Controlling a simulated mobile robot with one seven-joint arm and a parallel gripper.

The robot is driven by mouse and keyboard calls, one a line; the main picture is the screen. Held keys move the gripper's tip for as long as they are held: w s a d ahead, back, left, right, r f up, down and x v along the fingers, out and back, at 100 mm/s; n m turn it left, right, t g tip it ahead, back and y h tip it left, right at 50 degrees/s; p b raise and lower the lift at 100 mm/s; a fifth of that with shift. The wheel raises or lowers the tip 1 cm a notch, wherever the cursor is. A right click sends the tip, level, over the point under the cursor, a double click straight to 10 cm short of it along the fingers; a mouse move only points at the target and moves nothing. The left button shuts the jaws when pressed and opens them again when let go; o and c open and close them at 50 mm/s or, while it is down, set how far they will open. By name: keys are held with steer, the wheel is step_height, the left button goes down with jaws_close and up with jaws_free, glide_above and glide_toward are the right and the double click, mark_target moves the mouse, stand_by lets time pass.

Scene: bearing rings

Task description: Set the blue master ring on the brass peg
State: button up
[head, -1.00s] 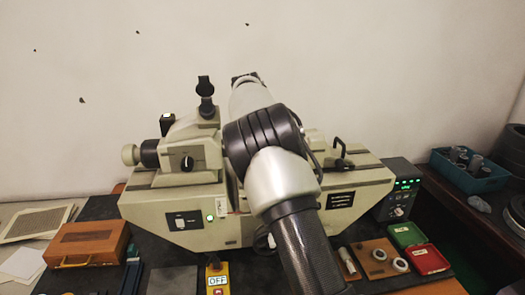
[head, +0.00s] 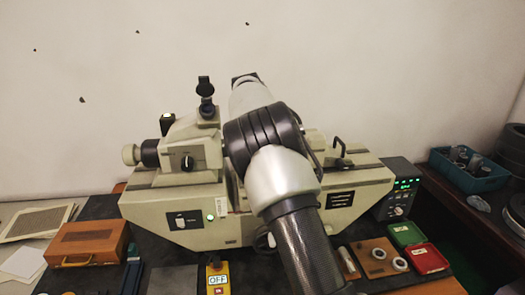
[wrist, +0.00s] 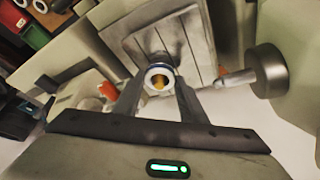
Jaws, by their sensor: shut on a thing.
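The blue master ring (wrist: 171,77) shows in the wrist view between my fingertips, with a pale face and a blue edge. My gripper (wrist: 159,90) is shut on it, one finger on each side. The brass peg (wrist: 159,82) shows as a gold patch through the ring's hole. I cannot tell whether the ring is around the peg or only in front of it. In the head view my arm hides the gripper, the ring and the peg.
A large beige measuring machine (head: 175,205) stands around the work spot. In the wrist view a metal spindle with a dark knob (wrist: 267,72) is close on the right. A wooden block with rings (head: 378,257), red and green trays (head: 427,258) and a wooden case (head: 88,243) lie in front.

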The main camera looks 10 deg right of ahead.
steer(key=shift+f, duration=0.25)
steer(key=o, duration=1.2)
steer(key=shift+o, duration=0.2)
steer(key=shift+r+p, duration=0.65)
steer(key=shift+r, duration=3.6)
